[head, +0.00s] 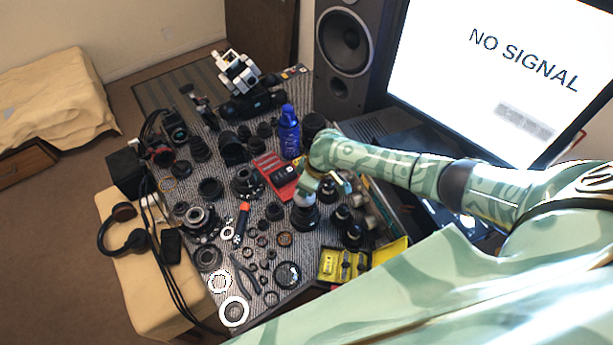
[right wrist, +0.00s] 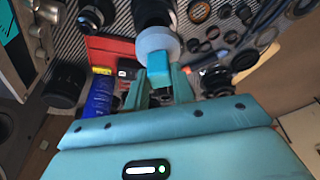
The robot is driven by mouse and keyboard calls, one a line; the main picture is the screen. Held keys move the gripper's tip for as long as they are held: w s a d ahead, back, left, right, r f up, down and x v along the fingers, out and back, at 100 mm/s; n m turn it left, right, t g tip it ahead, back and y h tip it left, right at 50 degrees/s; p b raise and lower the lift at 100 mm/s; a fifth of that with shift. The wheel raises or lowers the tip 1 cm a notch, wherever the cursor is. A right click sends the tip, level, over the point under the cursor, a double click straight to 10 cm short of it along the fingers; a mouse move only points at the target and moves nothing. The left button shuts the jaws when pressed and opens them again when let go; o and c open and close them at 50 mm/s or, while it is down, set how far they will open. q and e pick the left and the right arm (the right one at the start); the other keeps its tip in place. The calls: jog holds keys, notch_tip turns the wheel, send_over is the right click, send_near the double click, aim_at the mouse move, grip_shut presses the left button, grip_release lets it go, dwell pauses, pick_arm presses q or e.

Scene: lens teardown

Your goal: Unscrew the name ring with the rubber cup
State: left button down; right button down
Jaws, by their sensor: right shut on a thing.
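My right gripper (head: 318,188) reaches in from the right, above the table. In the right wrist view my right gripper (right wrist: 158,88) is shut on the blue block-shaped grip of the rubber cup (right wrist: 158,42), which has a pale round disc at its end. In the head view the pale cup (head: 304,199) sits at the top of an upright black lens (head: 304,219). The lens (right wrist: 152,12) also shows beyond the disc in the right wrist view. I cannot tell whether cup and lens press together. The name ring is hidden behind the cup. My left gripper is not in view.
A blue bottle (head: 289,132) and a red case (head: 272,168) stand behind the lens. A yellow case (head: 345,263) lies in front, with small dark lenses (head: 341,214) to the right. Many loose lens parts crowd the striped table. A monitor and a speaker (head: 345,50) stand behind.

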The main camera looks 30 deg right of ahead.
jog(key=shift+f+b, duration=2)
jog(key=shift+b, duration=0.15)
jog(key=shift+r+p, duration=0.25)
jog(key=shift+p, duration=0.05)
jog(key=shift+f+p, duration=0.2)
jog(key=shift+p, duration=0.15)
jog(key=shift+s+f, duration=0.15)
jog(key=shift+f, duration=0.3)
